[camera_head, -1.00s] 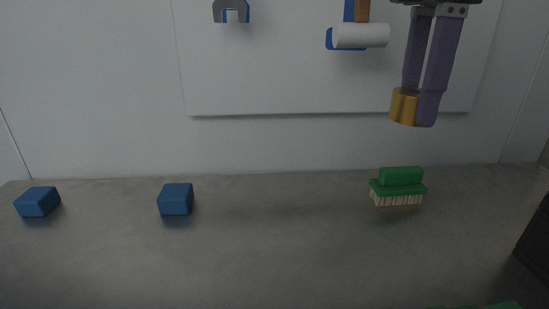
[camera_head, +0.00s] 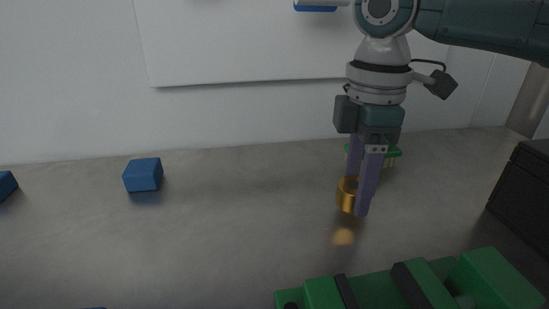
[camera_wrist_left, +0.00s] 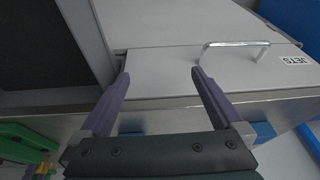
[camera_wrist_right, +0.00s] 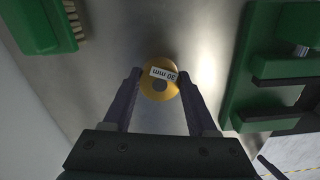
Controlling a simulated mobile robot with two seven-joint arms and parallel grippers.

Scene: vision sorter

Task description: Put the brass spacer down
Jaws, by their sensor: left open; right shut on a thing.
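The brass spacer (camera_head: 346,194) is a short gold cylinder held between the purple fingers of my right gripper (camera_head: 358,200). It is low over the grey bench (camera_head: 230,215), with a golden reflection beneath it; I cannot tell whether it touches the bench. In the right wrist view the spacer (camera_wrist_right: 160,81) shows a round face with a hole and a "30 mm" label, between the fingertips (camera_wrist_right: 160,82). My left gripper (camera_wrist_left: 160,80) is open and empty in the left wrist view, in front of a grey drawer (camera_wrist_left: 190,68) marked "JETS". It is not in the head view.
A green brush (camera_head: 392,153) stands just behind the right gripper. A green fixture (camera_head: 370,290) with black strips lies in front. A dark box (camera_head: 525,190) is at the right. A blue block (camera_head: 143,174) is at the left. The middle of the bench is clear.

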